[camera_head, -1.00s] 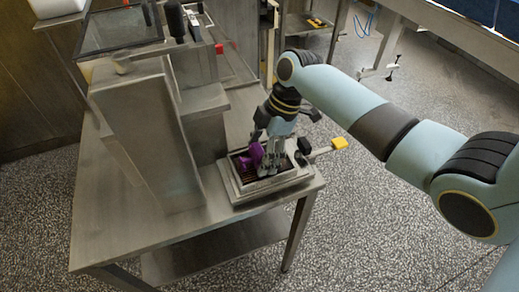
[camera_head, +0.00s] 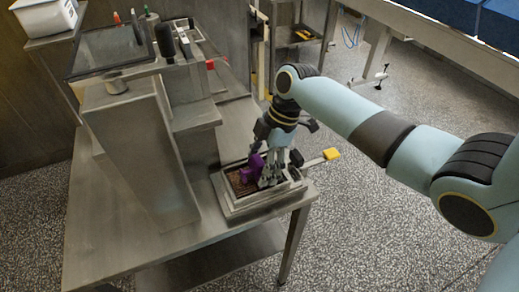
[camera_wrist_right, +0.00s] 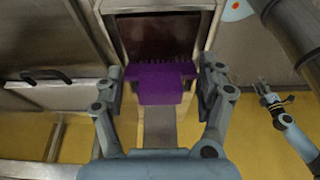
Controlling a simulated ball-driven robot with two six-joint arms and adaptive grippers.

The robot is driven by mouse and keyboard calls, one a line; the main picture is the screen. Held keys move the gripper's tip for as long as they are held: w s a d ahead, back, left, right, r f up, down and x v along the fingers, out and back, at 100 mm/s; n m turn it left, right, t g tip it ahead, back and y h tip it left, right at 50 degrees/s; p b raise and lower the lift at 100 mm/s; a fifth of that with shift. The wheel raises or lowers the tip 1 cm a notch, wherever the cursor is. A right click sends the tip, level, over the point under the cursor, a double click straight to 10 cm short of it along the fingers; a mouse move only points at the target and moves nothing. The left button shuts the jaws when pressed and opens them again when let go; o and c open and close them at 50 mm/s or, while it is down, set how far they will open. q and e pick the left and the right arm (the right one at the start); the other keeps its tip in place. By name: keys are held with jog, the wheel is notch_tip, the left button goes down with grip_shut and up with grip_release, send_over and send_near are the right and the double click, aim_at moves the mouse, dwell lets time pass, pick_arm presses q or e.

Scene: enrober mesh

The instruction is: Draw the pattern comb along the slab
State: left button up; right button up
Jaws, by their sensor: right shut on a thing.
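The purple pattern comb (camera_head: 251,168) is held in my right gripper (camera_head: 267,180), low over the brown slab (camera_head: 238,186). The slab lies in a steel-coloured tray (camera_head: 240,209) at the table's near right corner. In the right wrist view the comb (camera_wrist_right: 160,82) sits between both fingers of the right gripper (camera_wrist_right: 162,78). Its short teeth point at the dark slab (camera_wrist_right: 160,36); whether they touch it I cannot tell. My left gripper appears small at the right of the right wrist view (camera_wrist_right: 271,98); its jaw opening is unclear. It is absent from the head view.
A tall steel machine housing (camera_head: 145,150) stands left of the tray on the steel table (camera_head: 105,225). A yellow-ended handle (camera_head: 330,154) sticks out beyond the tray's right side. A white bin (camera_head: 45,15) stands at the back left. Open floor lies right of the table.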

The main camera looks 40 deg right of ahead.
jog(key=shift+s+d, duration=0.2)
jog(key=shift+d, duration=0.65)
jog(key=shift+s+d, duration=0.25)
jog(key=shift+d, duration=0.55)
jog(key=shift+s+d, duration=0.2)
jog(key=shift+d, duration=0.65)
dwell(0.4)
notch_tip(320, 180, up, 7)
dwell(1.1)
dwell(0.5)
